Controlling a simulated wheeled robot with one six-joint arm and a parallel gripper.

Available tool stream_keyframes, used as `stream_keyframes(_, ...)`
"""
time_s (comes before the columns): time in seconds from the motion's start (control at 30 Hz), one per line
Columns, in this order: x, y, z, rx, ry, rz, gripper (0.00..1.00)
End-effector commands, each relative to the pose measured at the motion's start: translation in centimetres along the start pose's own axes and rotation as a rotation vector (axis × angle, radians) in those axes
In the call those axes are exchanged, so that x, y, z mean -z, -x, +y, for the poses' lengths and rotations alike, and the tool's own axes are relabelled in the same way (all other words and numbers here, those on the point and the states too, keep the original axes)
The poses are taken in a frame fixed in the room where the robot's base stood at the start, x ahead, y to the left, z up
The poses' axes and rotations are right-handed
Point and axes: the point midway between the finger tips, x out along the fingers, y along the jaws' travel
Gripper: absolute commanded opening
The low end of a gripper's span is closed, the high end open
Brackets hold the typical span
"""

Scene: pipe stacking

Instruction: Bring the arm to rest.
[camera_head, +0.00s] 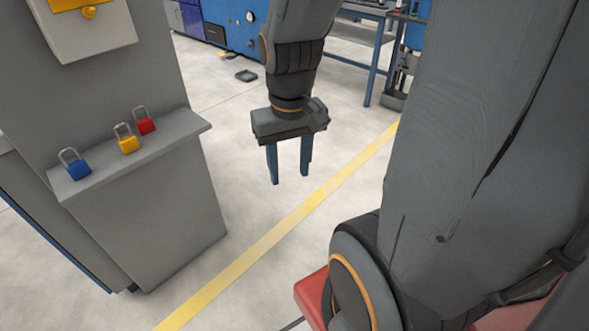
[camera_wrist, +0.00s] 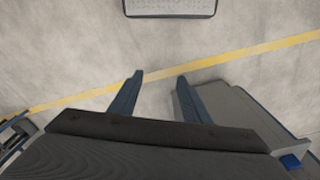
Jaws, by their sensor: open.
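My gripper (camera_head: 289,176) hangs pointing down over open floor in the head view, to the right of the grey cabinet. Its two blue fingers are apart, with nothing between them. In the wrist view my gripper (camera_wrist: 160,80) also shows open and empty, with bare floor and a yellow line beyond the fingertips. My arm comes down from the top of the head view. Another large part of my arm fills the right side of that view.
The grey cabinet (camera_head: 160,215) has a shelf holding a blue padlock (camera_head: 77,171), a yellow padlock (camera_head: 128,145) and a red padlock (camera_head: 145,126). A yellow floor line (camera_head: 270,239) crosses clear floor. A blue machine (camera_head: 238,28) and a workbench (camera_head: 352,34) stand behind.

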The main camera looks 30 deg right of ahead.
Motion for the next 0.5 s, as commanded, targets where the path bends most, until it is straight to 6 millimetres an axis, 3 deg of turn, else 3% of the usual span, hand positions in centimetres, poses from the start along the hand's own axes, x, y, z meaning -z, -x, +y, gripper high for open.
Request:
stream_keyframes(0.13,-1.7,0.7,0.4,0.000,-0.015,-0.052,0.43)
stream_keyframes(0.5,-2.0,1.3,-0.3,0.002,0.006,-0.057,0.43)
